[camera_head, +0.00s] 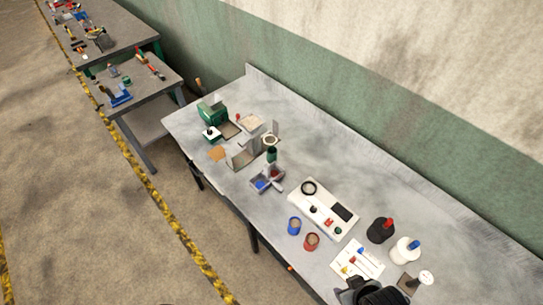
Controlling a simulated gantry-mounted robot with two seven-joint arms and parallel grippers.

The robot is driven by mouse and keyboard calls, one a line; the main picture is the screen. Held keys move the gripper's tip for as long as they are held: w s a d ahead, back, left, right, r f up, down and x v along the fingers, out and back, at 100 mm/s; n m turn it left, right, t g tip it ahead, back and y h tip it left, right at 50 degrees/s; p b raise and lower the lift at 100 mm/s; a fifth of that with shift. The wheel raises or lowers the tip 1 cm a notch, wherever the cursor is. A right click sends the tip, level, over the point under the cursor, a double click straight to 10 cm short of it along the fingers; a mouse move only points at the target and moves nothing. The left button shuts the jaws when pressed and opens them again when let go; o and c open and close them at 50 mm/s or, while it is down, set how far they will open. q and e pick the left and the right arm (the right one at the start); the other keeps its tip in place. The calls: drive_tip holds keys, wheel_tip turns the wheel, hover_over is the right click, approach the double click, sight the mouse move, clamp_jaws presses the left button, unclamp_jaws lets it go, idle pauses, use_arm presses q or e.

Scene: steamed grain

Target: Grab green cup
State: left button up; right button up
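A small dark green cylinder (272,155) stands on the long grey table, left of the middle; I cannot tell for sure that it is a cup. A blue cup (294,226) and a red-brown cup (311,241) stand side by side near the table's front edge, and both look filled with something. A black part at the bottom edge (370,293), right of the middle, looks like my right gripper, cut off by the frame; its fingers cannot be made out. It is well apart from the green cylinder. My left gripper is not in view.
A grey divided tray (266,181) sits just in front of the green cylinder. A white panel (322,207), a black bottle (380,230) and a white bottle (404,250) stand to the right. A green machine (211,109) is at the far left. The table's back strip is clear.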

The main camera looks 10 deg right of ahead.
idle(0.3)
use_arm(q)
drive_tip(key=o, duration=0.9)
